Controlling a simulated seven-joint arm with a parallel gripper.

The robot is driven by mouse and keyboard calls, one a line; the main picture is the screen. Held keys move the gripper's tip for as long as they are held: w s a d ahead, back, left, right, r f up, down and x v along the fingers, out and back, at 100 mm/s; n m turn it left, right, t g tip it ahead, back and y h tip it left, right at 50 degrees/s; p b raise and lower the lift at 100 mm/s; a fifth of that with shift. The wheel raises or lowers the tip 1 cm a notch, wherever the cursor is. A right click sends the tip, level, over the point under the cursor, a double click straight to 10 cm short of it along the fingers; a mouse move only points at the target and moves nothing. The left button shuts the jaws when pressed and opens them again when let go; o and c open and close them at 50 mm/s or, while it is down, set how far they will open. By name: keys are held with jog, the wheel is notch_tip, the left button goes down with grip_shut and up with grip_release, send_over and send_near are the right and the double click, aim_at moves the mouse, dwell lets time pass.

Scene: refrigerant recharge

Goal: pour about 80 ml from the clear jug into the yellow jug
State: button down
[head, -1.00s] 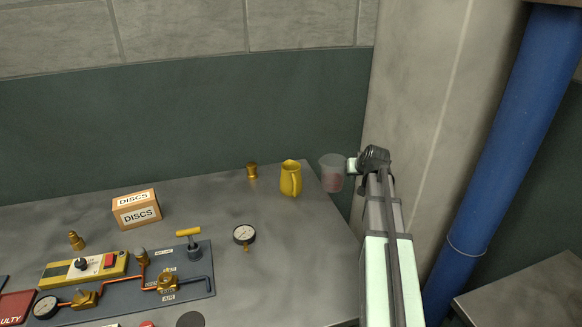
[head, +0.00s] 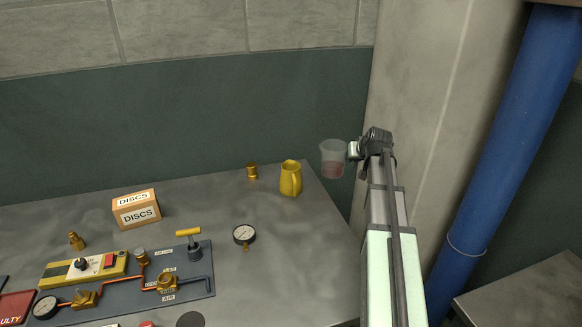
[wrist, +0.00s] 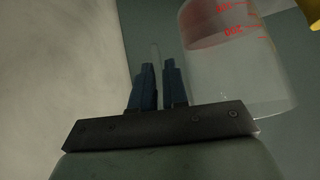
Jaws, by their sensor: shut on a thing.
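The clear jug's wall (wrist: 250,75) with red scale marks fills the right of that view. The yellow jug (head: 290,179) stands upright on the table to the left of the clear jug and lower; its inside is not visible. A yellow patch (wrist: 315,12) shows at the wrist view's top right corner.
A brass fitting (head: 252,171) stands left of the yellow jug, and a round gauge (head: 244,235) lies nearer. A DISCS box (head: 136,209) and a valve panel (head: 190,275) are farther left. A concrete wall (head: 415,110) rises behind my arm.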

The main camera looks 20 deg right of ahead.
notch_tip(320, 180, down, 5)
jog(key=shift+s+r, duration=0.1)
dwell(0.3)
jog(key=n+h, duration=0.3)
jog(key=h, duration=0.3)
send_near(337, 145)
jog(key=shift+g, duration=0.4)
jog(key=x, duration=0.4)
jog(key=shift+s+d, duration=0.2)
jog(key=shift+d, duration=0.2)
jog(key=a+r+h, duration=0.1)
jog(key=a+r+n+h, duration=0.1)
jog(key=r, duration=0.1)
jog(key=shift+w+n+h+b, duration=0.15)
jog(key=shift+n+h+b, duration=0.15)
jog(key=shift+b, duration=0.1)
jog(key=shift+w+a+n+h+b, duration=0.15)
jog(key=shift+a+n+h+b, duration=0.25)
jog(key=shift+a+h+b, duration=0.2)
jog(key=shift+w+a+r+n+t+h+b, duration=0.15)
jog(key=shift+a+r+n+t+h+b, duration=0.15)
jog(key=shift+a+r+n+h+b, duration=0.8)
dwell(1.0)
